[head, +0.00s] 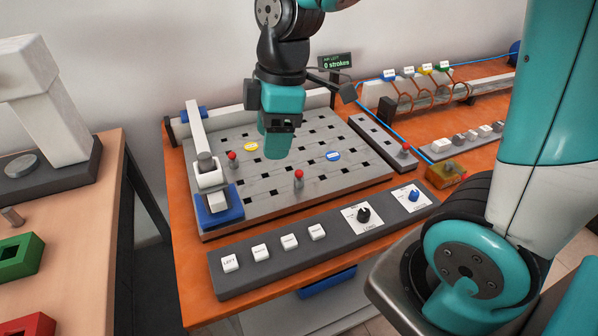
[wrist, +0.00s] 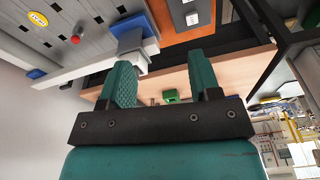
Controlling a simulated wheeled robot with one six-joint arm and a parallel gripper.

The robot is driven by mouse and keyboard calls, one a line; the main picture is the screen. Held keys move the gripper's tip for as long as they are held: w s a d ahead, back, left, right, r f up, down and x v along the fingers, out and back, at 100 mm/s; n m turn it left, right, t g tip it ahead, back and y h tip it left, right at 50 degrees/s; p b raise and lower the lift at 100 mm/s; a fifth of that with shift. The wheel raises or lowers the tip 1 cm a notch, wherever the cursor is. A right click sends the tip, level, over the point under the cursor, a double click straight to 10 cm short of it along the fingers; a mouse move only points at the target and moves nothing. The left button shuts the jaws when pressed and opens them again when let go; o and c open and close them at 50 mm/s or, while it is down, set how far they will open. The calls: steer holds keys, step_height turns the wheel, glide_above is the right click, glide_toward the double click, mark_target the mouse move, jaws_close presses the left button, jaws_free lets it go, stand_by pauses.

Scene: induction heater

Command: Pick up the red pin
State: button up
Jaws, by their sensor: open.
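Several pins with round red tops show in the head view. One red pin (head: 232,159) stands near the left of the grey slotted plate (head: 335,190), another red pin (head: 298,179) near its front, and another red pin (head: 404,149) on the narrow grey strip at the right. The wrist view shows one red-topped pin (wrist: 76,39) at upper left, away from the fingers. My gripper (head: 273,146) hangs above the plate, between and behind the first two pins. In the wrist view its teal fingers (wrist: 163,75) are apart with nothing between them.
A white lever arm (head: 198,132) with a blue block (head: 219,206) stands along the plate's left side. A button panel (head: 272,263) runs in front. A wooden table (head: 85,225) stands at left.

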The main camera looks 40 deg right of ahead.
steer(key=w+d+f+n+h+p, duration=0.1)
steer(key=w+d+f+n, duration=0.15)
steer(key=w+d, duration=0.2)
steer(key=w+d+f+n+h, duration=0.1)
steer(key=w+d+n, duration=0.25)
steer(key=d, duration=0.25)
steer(key=p, duration=0.2)
glide_toward(299, 177)
steer(key=f, duration=0.1)
steer(key=w+f, duration=0.1)
steer(key=f, duration=0.3)
steer(key=shift+w+d+f, duration=0.1)
steer(key=shift+w+d, duration=0.25)
steer(key=shift+s+f+p, duration=0.2)
steer(key=shift+f+p, duration=0.25)
steer(key=shift+f, duration=2.65)
steer(key=shift+c, duration=0.2)
steer(key=c, duration=1)
